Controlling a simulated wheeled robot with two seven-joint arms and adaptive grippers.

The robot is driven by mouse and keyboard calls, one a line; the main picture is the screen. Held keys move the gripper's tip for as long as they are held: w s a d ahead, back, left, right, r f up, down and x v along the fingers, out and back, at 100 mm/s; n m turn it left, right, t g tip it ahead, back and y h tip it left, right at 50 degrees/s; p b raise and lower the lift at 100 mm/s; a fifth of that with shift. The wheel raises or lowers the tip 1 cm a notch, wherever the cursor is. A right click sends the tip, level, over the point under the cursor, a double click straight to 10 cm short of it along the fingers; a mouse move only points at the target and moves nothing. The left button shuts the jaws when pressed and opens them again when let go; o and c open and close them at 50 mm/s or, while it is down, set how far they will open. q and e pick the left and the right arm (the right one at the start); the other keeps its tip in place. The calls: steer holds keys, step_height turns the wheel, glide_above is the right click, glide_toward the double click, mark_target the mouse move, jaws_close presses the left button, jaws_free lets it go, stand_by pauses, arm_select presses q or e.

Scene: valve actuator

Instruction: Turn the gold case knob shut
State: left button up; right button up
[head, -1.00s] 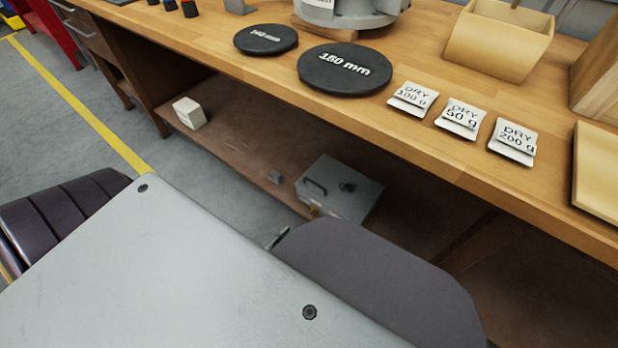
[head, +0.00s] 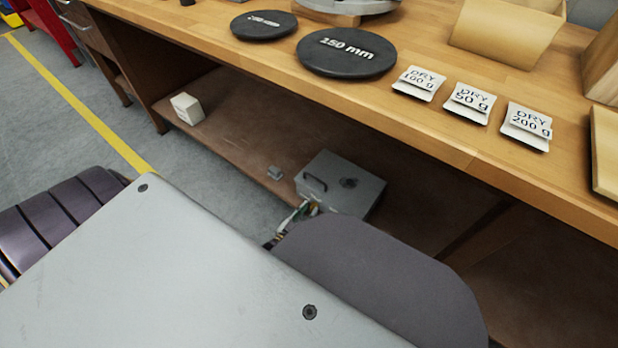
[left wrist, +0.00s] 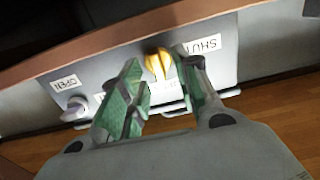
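The grey case (head: 352,180) stands on the low shelf under the bench in the head view. Its gold knob (left wrist: 157,64) shows on the front face in the left wrist view, beside an upside-down SHUT label (left wrist: 205,44). An upside-down OPEN label (left wrist: 66,84) is farther left. My left gripper (left wrist: 158,66) is open, with its green-padded fingers on either side of the gold knob; I cannot tell whether they touch it. In the head view, my left gripper (head: 290,220) is mostly hidden by my arm. My right gripper is not in view.
A pale knob (left wrist: 78,106) is left of the fingers, and a metal handle (left wrist: 172,107) crosses below. A small grey block (head: 275,173) and a white box (head: 188,108) sit on the shelf (head: 230,120). The bench top (head: 430,130) overhangs the case.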

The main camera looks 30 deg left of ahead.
arm_select(q)
steer(key=shift+w, duration=0.3)
jaws_close()
